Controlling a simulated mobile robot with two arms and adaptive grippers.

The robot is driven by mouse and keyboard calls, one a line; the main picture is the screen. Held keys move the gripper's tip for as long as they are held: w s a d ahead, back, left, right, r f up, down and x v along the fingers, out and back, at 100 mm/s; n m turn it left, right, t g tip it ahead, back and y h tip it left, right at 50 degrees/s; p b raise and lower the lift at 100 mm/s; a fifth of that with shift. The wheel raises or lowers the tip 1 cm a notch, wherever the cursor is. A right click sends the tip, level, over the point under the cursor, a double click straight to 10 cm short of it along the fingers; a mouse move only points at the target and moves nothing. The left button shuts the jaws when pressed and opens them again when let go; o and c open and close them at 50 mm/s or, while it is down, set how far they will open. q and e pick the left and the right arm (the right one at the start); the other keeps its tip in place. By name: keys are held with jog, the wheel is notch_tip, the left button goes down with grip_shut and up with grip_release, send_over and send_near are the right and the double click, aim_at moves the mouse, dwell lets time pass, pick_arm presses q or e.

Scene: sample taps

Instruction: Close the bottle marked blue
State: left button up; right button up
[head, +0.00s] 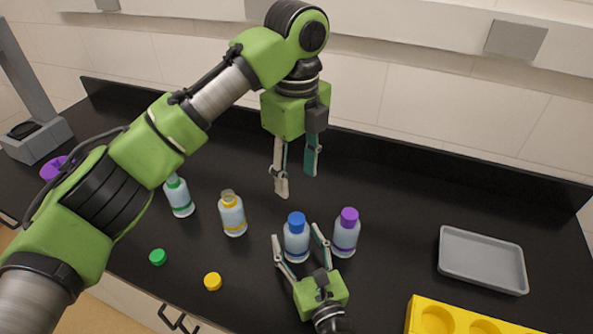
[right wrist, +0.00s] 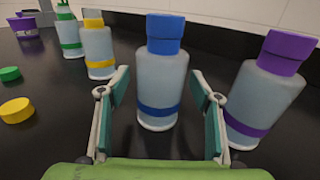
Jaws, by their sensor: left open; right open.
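The bottle marked blue (head: 296,246) stands upright on the black counter, with a blue band low on its body. A blue cap (head: 296,220) sits on its top; I cannot tell how tight it is. The right wrist view also shows the bottle (right wrist: 160,85) and cap (right wrist: 165,32). My right gripper (head: 297,233) is open, low at the counter, with one finger on each side of the bottle; it seems not to grip it. My left gripper (head: 297,182) is open and empty, pointing down, above and behind the blue cap.
A purple-capped bottle (head: 346,233) stands close to the right finger. An uncapped yellow-banded bottle (head: 232,215) and a green-banded bottle (head: 179,197) stand left. Green (head: 158,257) and yellow (head: 213,281) caps lie in front. A grey tray (head: 482,260) and yellow block (head: 463,323) are right.

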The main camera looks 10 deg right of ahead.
jog(key=s, duration=0.4)
jog(key=s+d, duration=0.1)
jog(key=s, duration=0.7)
jog(key=shift+d, duration=0.2)
